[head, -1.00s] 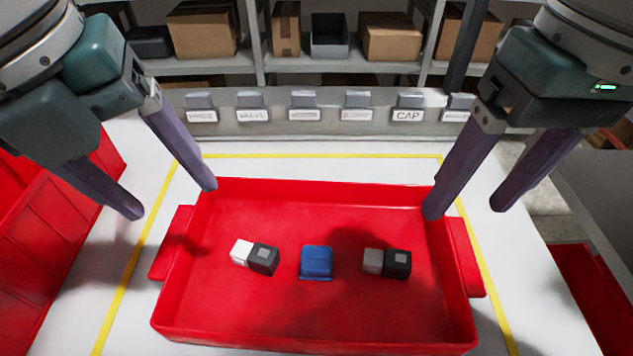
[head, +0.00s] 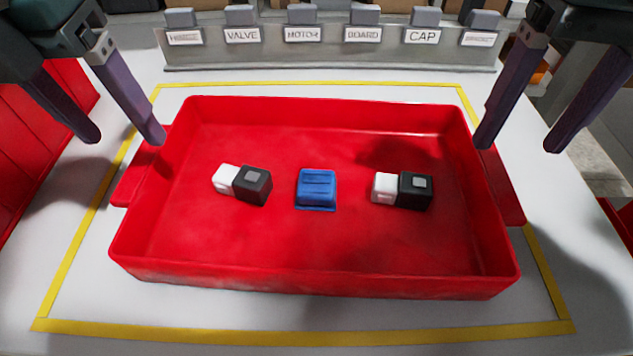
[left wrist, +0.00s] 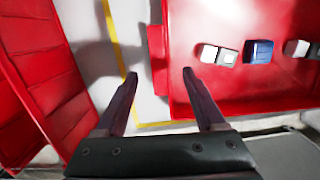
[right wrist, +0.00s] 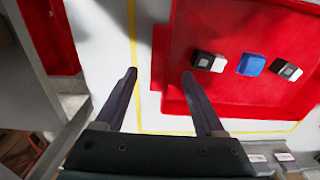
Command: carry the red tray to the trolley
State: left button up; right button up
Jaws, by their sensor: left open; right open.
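The red tray (head: 320,270) sits on the white table inside a yellow outline, with a handle on its left side (head: 134,185) and one on its right (head: 503,190). In it lie a white-and-black piece (head: 252,185), a blue block (head: 316,188) and a second white-and-black piece (head: 414,190). My left gripper (head: 123,138) is open and empty above the tray's left handle. My right gripper (head: 520,145) is open and empty above its right handle. In each wrist view the fingers are apart, with the tray wall near one fingertip: left (left wrist: 157,75), right (right wrist: 160,75).
A row of labelled dispensers (head: 325,48) runs along the table's back. A red bin (head: 30,140) stands at the left, and part of another red thing (head: 618,225) shows at the right edge. The white tabletop in front of the tray is clear. No trolley is recognisable.

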aim_at(143, 159)
pick_arm(q)
jog(key=f, duration=0.4)
jog(key=w+f, duration=0.1)
jog(key=f, duration=0.1)
jog(key=shift+f, duration=0.4)
pick_arm(e)
notch_tip(143, 159, down, 7)
jog(key=shift+r, duration=0.1)
pick_arm(q)
jog(key=shift+c, duration=0.2)
pick_arm(e)
jog(key=shift+c, duration=0.2)
pick_arm(q)
grip_shut()
pick_arm(e)
grip_shut()
